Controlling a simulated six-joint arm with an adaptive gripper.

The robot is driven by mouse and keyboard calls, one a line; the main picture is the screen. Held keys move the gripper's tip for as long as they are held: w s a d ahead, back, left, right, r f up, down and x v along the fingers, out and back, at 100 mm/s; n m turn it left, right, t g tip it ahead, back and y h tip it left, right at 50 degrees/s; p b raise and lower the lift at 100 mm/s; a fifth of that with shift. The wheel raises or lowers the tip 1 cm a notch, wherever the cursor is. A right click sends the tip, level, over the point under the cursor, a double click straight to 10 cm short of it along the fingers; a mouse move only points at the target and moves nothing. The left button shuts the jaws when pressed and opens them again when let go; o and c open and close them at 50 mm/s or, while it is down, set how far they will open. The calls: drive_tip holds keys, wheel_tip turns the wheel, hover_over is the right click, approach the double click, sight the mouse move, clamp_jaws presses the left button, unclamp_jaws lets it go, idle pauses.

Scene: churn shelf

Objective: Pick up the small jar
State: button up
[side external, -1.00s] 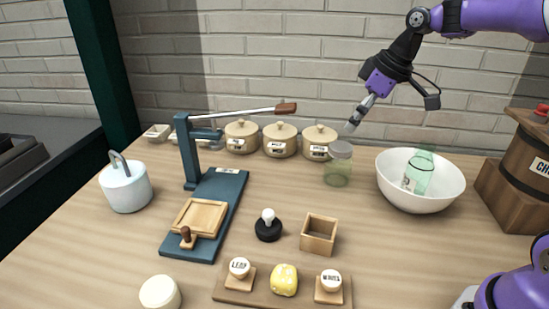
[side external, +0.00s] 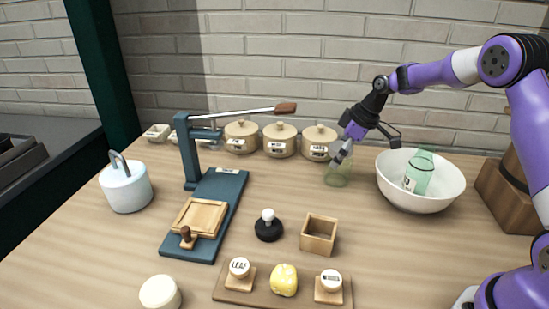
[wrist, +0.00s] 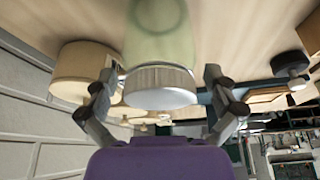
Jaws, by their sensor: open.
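The small jar (side external: 338,176) is green and see-through and stands upright on the wooden table, left of the white bowl. Its upper part is hidden behind my gripper in the side view. My gripper (side external: 341,155) is at the top of the jar, pointing down at a tilt. In the wrist view the jar's pale ribbed lid (wrist: 160,88) lies between the two open fingers of my gripper (wrist: 163,100), with a gap on each side. The green jar body (wrist: 158,35) shows beyond the lid.
A white bowl (side external: 420,200) holding a green bottle (side external: 418,172) stands close on the right. Several lidded beige canisters (side external: 280,142) stand behind left. A blue press (side external: 205,215) and a small wooden box (side external: 318,235) are left and in front.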

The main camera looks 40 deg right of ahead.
drive_tip(key=shift+w+a+f, duration=0.15)
drive_tip(key=shift+w+f, duration=0.05)
drive_tip(key=shift+f, duration=0.4)
drive_tip(key=c, duration=1.1)
drive_tip(key=shift+c, duration=0.2)
